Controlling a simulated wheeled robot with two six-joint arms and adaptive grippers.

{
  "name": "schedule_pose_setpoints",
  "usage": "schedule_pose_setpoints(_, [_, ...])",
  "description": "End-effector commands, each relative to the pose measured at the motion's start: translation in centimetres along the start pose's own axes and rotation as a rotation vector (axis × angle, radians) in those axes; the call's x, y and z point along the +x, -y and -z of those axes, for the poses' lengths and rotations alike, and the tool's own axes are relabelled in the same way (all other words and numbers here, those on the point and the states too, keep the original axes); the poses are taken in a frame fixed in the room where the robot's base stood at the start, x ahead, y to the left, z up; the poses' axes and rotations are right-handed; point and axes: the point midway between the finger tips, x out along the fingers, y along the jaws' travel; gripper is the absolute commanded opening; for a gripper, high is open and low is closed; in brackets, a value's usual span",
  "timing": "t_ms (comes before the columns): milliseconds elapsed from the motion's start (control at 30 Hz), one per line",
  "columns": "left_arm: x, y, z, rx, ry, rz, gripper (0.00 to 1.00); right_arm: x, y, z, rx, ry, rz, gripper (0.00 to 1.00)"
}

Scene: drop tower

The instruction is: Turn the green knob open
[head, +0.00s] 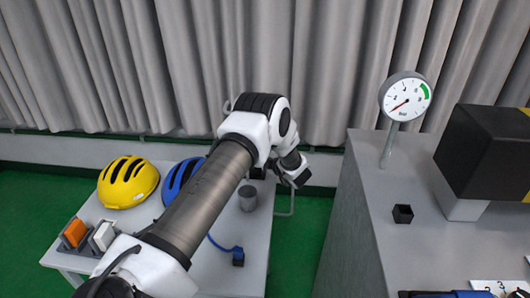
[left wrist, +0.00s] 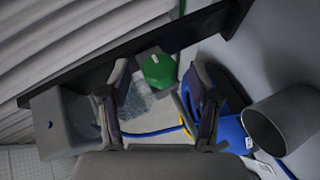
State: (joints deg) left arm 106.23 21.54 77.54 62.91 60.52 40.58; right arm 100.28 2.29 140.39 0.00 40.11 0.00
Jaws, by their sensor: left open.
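The green knob (left wrist: 158,70) shows in the left wrist view as a round green cap with a pale mark on it. It appears between the two fingertips of my left gripper (left wrist: 160,82), which is open. I cannot tell how far beyond the fingertips the knob is, and no contact shows. In the head view my left arm reaches over the small table, with its hand (head: 294,174) near the table's far right corner. The knob is hidden there. My right gripper is in neither view.
A grey cup (head: 248,198) stands on the small table (head: 225,272); it also shows in the left wrist view (left wrist: 285,120). Yellow (head: 128,182) and blue (head: 176,180) helmets lie further left. A dial gauge (head: 405,97) stands on the right counter (head: 365,210).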

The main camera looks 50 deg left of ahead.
Motion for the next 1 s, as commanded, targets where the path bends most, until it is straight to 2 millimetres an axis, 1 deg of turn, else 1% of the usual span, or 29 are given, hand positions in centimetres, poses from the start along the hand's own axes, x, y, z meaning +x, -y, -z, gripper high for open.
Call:
schedule_pose_setpoints(100, [0.65,0.01,0.04,0.0,-0.001,0.0,0.63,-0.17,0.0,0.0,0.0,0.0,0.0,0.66])
schedule_pose_setpoints(267, [0.66,0.06,0.0,0.001,0.0,0.0,0.63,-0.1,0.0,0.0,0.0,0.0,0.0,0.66])
schedule_pose_setpoints(300, [0.65,0.06,0.0,0.001,0.0,0.0,0.56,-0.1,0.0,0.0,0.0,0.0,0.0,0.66])
schedule_pose_setpoints(333, [0.65,0.06,0.0,0.001,0.0,0.0,0.45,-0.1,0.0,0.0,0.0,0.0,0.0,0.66])
schedule_pose_setpoints(367, [0.64,0.06,-0.01,0.001,0.0,0.0,0.35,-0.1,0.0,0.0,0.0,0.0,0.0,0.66])
schedule_pose_setpoints(400, [0.64,0.06,-0.01,0.001,0.0,0.0,0.2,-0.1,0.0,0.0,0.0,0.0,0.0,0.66])
schedule_pose_setpoints(433, [0.64,0.06,0.0,0.001,0.0,0.0,0.1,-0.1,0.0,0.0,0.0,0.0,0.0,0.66])
schedule_pose_setpoints(467, [0.63,0.06,0.0,0.001,0.0,0.0,0.04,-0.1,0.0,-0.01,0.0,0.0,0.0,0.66])
schedule_pose_setpoints(767, [0.63,0.03,0.0,0.008,0.002,0.012,0.04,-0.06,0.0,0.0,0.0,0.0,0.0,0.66])
schedule_pose_setpoints(1000, [0.64,-0.16,0.0,0.049,0.014,0.086,0.04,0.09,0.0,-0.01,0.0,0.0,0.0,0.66])
